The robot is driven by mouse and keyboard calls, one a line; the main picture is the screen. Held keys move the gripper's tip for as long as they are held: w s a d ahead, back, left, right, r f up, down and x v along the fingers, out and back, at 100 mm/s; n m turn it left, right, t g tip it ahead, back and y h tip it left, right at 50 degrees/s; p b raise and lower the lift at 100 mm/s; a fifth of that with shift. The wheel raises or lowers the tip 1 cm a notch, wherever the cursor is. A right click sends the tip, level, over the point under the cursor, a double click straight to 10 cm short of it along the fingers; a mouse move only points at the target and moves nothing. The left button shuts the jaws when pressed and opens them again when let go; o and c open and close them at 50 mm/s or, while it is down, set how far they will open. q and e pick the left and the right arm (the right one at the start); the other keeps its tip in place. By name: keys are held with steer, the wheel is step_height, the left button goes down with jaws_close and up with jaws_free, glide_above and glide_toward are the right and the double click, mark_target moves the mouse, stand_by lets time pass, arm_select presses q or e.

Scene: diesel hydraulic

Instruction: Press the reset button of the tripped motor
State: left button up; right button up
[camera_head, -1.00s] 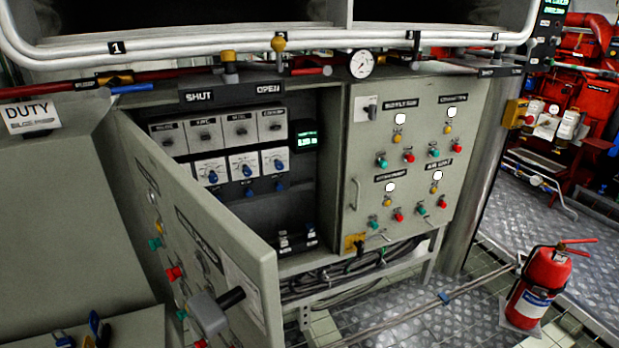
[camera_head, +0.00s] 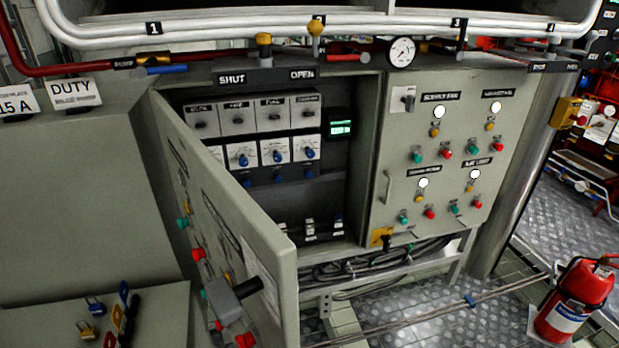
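The cabinet door (camera_head: 262,262) on the left stands open toward me. Inside the cabinet, a top row of grey breakers (camera_head: 238,118) with dark switches sits above a row of white relay units (camera_head: 274,150) with blue knobs. Below each visible relay is a small blue button (camera_head: 278,177); the leftmost relay is partly hidden by the door. I cannot tell from the labels which motor tripped. A small green-lit display (camera_head: 341,127) is right of the relays. The closed right panel (camera_head: 447,140) carries white lamps and yellow, green and red buttons. Neither gripper is in view.
Padlocks and tags (camera_head: 98,318) lie on the bench at lower left. A gauge (camera_head: 402,52) and pipes run above the cabinet. A fire extinguisher (camera_head: 572,300) stands at lower right on the floor.

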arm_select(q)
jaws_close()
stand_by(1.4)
